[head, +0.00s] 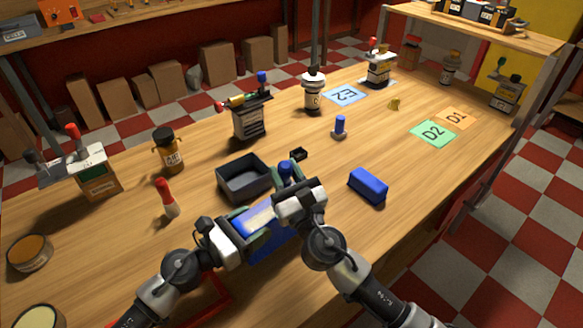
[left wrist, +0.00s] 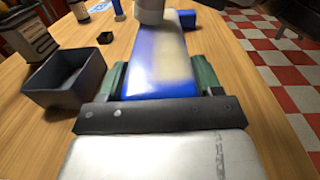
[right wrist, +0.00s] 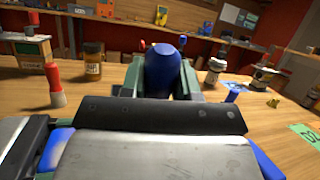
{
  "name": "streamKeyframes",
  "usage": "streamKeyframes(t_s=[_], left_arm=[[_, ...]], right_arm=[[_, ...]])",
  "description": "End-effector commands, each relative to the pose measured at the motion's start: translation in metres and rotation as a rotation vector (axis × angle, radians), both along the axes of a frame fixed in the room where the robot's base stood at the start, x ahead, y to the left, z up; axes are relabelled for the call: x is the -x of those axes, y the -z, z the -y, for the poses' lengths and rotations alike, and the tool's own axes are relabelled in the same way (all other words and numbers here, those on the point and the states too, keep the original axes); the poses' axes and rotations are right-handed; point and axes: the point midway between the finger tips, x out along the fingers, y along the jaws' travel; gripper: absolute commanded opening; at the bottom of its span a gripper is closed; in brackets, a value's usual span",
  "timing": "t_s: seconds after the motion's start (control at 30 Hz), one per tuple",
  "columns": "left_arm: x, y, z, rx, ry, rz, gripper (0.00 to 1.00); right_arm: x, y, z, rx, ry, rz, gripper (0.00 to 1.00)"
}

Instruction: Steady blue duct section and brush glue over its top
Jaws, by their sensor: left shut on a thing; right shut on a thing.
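The blue duct section (head: 268,238) lies on the wooden table. Its top shows a pale glue-like patch, clearest in the left wrist view (left wrist: 165,58). My left gripper (head: 245,228) is shut around the duct section's near end, with its green fingers on both sides in the left wrist view (left wrist: 160,80). My right gripper (head: 290,182) is above the far part of the duct section. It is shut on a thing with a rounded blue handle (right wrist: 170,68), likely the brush. The brush's bristles are hidden, so I cannot tell whether they touch the top.
A dark open tray (head: 243,182) and a small black holder (head: 298,154) stand just behind. A separate blue block (head: 368,187) lies to the right. A red-handled tool (head: 166,198) and bottles (head: 168,150) stand left. Clear table lies beyond the blue block, near mat D2 (head: 433,133).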

Motion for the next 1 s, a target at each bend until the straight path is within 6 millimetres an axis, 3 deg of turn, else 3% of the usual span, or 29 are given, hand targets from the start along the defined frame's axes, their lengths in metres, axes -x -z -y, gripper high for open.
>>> streamKeyframes(t_s=[1.0], left_arm=[[0.0,0.0,0.0,0.0,0.0,0.0,0.37]], right_arm=[[0.037,0.001,-0.049,-0.001,-0.001,-0.002,0.07]])
